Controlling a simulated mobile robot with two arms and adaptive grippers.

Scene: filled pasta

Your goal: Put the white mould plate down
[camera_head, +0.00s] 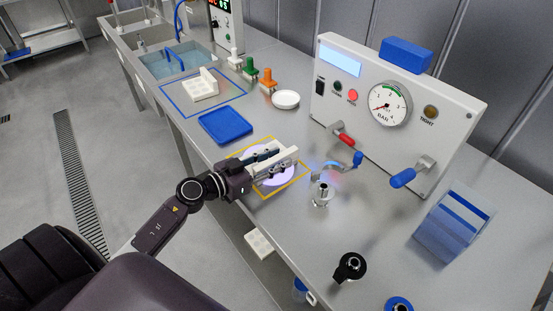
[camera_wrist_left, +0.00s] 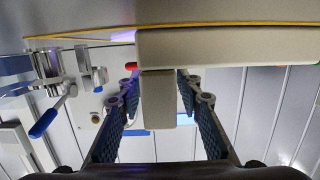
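The white mould plate (camera_head: 284,157) is at the yellow-outlined area (camera_head: 297,181) on the steel worktop, over a pale lilac disc (camera_head: 273,175). My left gripper (camera_head: 264,156) reaches it from the left and partly hides it. In the left wrist view the plate (camera_wrist_left: 230,47) lies across the top, close to the worktop; whether it touches cannot be told. My right gripper is not in view.
A white block piece (camera_head: 204,86) lies in a blue outline, near a blue tray (camera_head: 225,125). A steel fitting (camera_head: 322,193) stands close on the right, before a gauge panel (camera_head: 390,104). A blue rack (camera_head: 449,228) and black fitting (camera_head: 350,267) are farther right.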

